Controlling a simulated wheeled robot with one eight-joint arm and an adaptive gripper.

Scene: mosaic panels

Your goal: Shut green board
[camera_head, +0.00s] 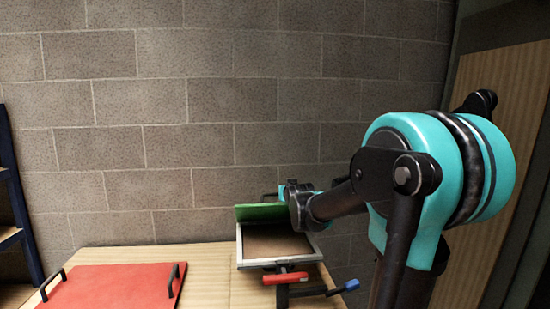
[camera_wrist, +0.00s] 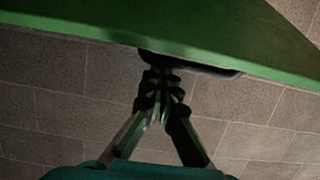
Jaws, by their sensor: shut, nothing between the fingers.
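The green board (camera_head: 262,212) stands raised along the back edge of an open, light-rimmed box (camera_head: 240,251) with a brown inside. The board leans up from the box rather than lying over it. In the wrist view the green board (camera_wrist: 190,28) spans the top of the picture, with a dark handle (camera_wrist: 215,68) at its lower edge. My gripper (camera_wrist: 160,68) is shut and empty, its fingertips right at the handle. I cannot tell whether they touch it. In the head view my wrist hides the right end of the board, and the fingertips are hard to make out.
A red board (camera_head: 115,287) with two dark handles lies flat at the left of the wooden table (camera_head: 212,268). A red-handled lever (camera_head: 285,278) and a blue-tipped one (camera_head: 350,286) stick out in front of the box. A brick wall (camera_head: 150,130) stands close behind.

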